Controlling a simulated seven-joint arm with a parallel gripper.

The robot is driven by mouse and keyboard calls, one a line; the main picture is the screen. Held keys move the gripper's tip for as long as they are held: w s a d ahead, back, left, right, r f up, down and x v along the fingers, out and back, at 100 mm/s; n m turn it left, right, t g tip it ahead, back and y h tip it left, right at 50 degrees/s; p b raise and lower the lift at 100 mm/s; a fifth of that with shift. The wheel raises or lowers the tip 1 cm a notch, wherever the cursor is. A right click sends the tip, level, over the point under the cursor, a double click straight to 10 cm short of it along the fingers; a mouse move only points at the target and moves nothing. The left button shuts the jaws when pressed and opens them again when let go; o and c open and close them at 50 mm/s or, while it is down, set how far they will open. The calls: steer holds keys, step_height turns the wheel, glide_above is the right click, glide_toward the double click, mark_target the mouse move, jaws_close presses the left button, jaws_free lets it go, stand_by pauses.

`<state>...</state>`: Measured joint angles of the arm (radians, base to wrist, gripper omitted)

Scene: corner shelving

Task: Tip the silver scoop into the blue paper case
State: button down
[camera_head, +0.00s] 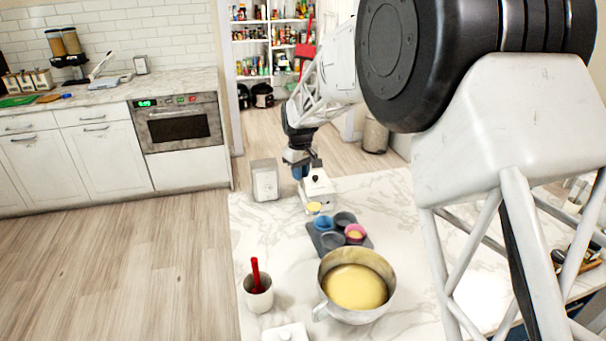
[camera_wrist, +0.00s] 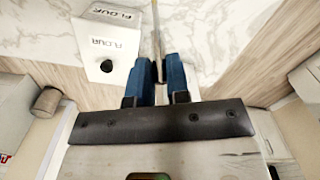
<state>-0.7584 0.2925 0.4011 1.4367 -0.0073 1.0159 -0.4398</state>
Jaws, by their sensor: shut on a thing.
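My gripper (camera_head: 301,171) is shut on the handle of the silver scoop and holds it above the counter; its blue fingers show in the wrist view (camera_wrist: 158,78) with the thin handle (camera_wrist: 156,35) between them. The scoop's bowl (camera_head: 314,207) carries yellow batter and appears just behind the blue paper case, roughly level. The blue paper case (camera_head: 322,223) sits in the back left cup of the dark muffin tray (camera_head: 341,249). Its inside is too small to read clearly. A pink case (camera_head: 356,234) with yellow batter sits at the tray's right.
A large metal bowl (camera_head: 385,288) of yellow batter stands in front of the tray. A white holder (camera_head: 265,182) and a cup (camera_head: 258,298) with a red utensil stand left.

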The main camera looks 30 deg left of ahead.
steer(key=shift+f, duration=0.15)
stand_by(0.5)
steer(key=shift+f, duration=1.3)
steer(key=shift+w+d+g+y, duration=3.3)
steer(key=shift+d+y, duration=0.6)
steer(key=shift+y, duration=0.2)
steer(key=shift+w+d+f+g+y, duration=0.65)
steer(key=shift+d+f+g+y, duration=0.25)
steer(key=shift+f+y, duration=0.35)
steer(key=shift+w+d+f+g+y, duration=0.6)
steer(key=shift+d+f+g+y, duration=0.15)
steer(key=shift+f+g+y, duration=0.4)
steer(key=shift+w+d+f+g+y, duration=0.65)
steer(key=shift+d+f+g+y, duration=0.2)
steer(key=shift+f+y, duration=0.45)
steer(key=shift+f, duration=0.1)
steer(key=shift+a, duration=0.1)
